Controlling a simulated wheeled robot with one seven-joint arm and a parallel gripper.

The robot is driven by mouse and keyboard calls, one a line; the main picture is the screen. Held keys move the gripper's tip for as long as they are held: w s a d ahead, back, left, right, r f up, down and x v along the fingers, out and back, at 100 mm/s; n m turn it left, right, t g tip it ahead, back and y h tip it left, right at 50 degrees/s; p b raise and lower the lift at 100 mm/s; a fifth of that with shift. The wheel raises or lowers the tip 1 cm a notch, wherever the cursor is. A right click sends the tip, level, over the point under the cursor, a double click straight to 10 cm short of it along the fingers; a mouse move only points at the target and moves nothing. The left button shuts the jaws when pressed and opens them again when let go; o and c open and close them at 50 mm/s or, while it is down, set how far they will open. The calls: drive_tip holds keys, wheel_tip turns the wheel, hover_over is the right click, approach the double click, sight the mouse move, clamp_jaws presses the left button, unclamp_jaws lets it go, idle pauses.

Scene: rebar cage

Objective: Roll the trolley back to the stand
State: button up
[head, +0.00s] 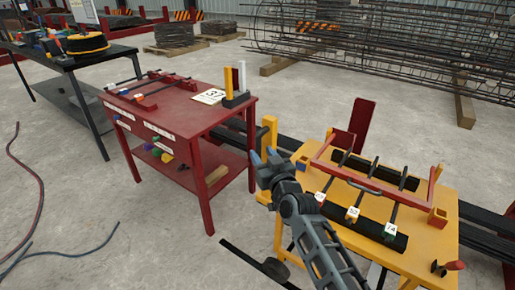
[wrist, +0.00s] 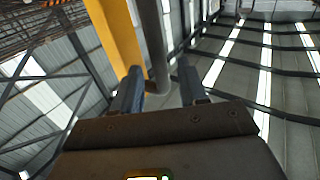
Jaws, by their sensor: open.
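The yellow trolley (head: 436,240) stands at the right with a yellow post (head: 269,132) at its left end and a dark wheel low down. My gripper (head: 264,158) is at that left end, in front of the post. In the wrist view my gripper (wrist: 160,82) is open, with a grey bar (wrist: 153,45) reaching down to between or just beyond the fingertips. The yellow post (wrist: 114,40) rises beside the bar. I cannot tell whether the fingers touch the bar. Which thing is the stand is not clear.
A red table (head: 190,100) with labels and colored blocks stands left of the trolley. A dark table (head: 62,62) is at the far left. Hoses (head: 38,200) lie on the floor. A rebar cage (head: 400,50) fills the back right. Open floor lies at front left.

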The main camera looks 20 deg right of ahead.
sight(260, 150)
drive_tip(key=shift+w, duration=2.05)
clamp_jaws()
